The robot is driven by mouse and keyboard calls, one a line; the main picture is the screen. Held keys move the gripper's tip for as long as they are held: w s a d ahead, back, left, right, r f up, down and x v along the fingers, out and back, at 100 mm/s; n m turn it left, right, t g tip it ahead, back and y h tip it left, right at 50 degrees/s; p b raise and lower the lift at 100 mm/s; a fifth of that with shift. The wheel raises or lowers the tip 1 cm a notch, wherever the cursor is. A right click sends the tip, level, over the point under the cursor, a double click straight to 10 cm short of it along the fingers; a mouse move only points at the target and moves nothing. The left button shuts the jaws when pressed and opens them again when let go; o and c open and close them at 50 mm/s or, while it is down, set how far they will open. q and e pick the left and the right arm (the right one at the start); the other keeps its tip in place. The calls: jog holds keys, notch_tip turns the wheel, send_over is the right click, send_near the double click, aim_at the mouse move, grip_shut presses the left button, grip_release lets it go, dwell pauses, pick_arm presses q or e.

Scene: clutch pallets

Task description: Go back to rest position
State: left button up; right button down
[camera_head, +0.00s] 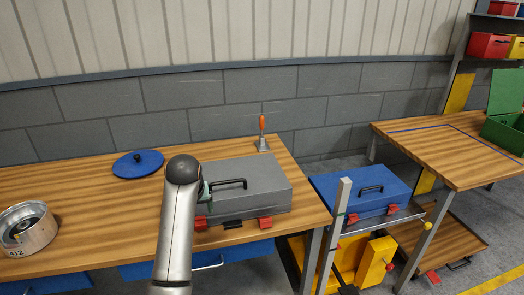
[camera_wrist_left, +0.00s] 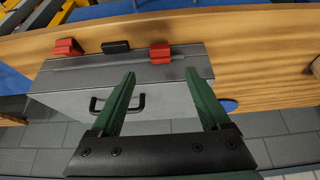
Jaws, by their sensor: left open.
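My left gripper (camera_wrist_left: 159,74) is open in the left wrist view, with two green fingers spread apart and nothing between them. A grey case (camera_wrist_left: 65,95) with a black handle and red latches lies beyond the fingers. I cannot tell how far the fingertips are from it. In the head view the grey case (camera_head: 262,190) sits closed on the wooden workbench. My left arm stands in front of its left end, and only a bit of the green gripper (camera_head: 205,190) shows past the wrist. My right gripper is not in view.
A blue round lid (camera_head: 138,163), an orange-handled trowel (camera_head: 262,135) and a metal housing (camera_head: 27,229) marked 412 are on the workbench (camera_head: 85,202). A blue case (camera_head: 345,185) stands to the right. A second table (camera_head: 440,150) holds a green box (camera_head: 505,130).

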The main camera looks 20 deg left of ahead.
pick_arm(q)
jog(key=s+d+f+m+t, duration=0.1)
jog(key=s+d+f+m, duration=0.2)
jog(key=f, duration=0.6)
jog(key=s+d+f+m+t, duration=0.2)
jog(key=s+f, duration=0.2)
jog(key=f, duration=0.4)
jog(key=s+d+f+m+h, duration=0.1)
jog(key=s+d+f+h, duration=0.1)
jog(key=s+d, duration=0.3)
jog(key=s+d+f+m+t+h, duration=0.1)
jog(key=s+d+f, duration=0.4)
jog(key=s, duration=0.8)
jog(key=shift+s+d+f+m+t+h, duration=0.2)
jog(key=shift+s+d+m+t+h, duration=0.15)
jog(key=shift+d+m+h, duration=0.55)
jog(key=shift+a+n, duration=0.15)
jog(key=shift+n, duration=0.15)
